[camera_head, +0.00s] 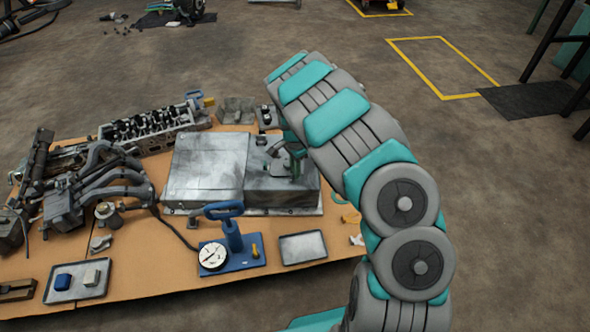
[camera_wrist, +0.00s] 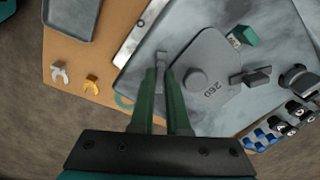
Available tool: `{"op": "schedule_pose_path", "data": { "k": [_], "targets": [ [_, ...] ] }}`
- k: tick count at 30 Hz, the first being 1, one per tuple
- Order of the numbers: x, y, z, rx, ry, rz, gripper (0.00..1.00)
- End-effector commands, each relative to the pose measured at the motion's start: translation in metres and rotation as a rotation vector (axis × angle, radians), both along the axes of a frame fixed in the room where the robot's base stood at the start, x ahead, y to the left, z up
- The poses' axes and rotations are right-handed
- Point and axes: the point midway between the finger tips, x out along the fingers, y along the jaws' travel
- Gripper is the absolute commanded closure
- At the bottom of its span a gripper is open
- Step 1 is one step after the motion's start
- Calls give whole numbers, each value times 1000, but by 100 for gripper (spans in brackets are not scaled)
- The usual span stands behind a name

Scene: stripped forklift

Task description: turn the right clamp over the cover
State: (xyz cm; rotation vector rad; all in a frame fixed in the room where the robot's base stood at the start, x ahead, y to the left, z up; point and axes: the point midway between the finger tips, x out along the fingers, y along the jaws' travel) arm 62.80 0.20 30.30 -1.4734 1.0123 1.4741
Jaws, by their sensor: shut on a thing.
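The cover (camera_wrist: 205,72) is a grey plate with rounded corners, a round knob and the number 260, lying flat on the metal housing. My gripper (camera_wrist: 163,72) has its two green fingers shut on a small grey tab, the right clamp (camera_wrist: 161,57), at the cover's edge. The clamp's lower part is hidden between the fingers. A second dark grey clamp (camera_wrist: 257,76) stands at the cover's opposite edge. In the head view the housing (camera_head: 208,170) is on the bench and my gripper (camera_head: 295,160) reaches down to its right part, partly hidden by my arm.
A green block (camera_wrist: 243,36) lies on the housing beside the cover. A blue hand pump with a gauge (camera_head: 232,240) and an empty tray (camera_head: 303,247) stand in front. Small grey and yellow pieces lie by the bench edge. An engine head (camera_head: 150,128) lies behind.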

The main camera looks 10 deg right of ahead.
Motion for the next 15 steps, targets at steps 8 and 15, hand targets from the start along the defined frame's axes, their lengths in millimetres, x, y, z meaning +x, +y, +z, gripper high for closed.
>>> {"op": "schedule_pose_path", "data": {
  "k": [8,15],
  "targets": [
    [0,0,0,-1,2,37,100],
    [0,1,-1,1,1,169,100]
  ]
}}
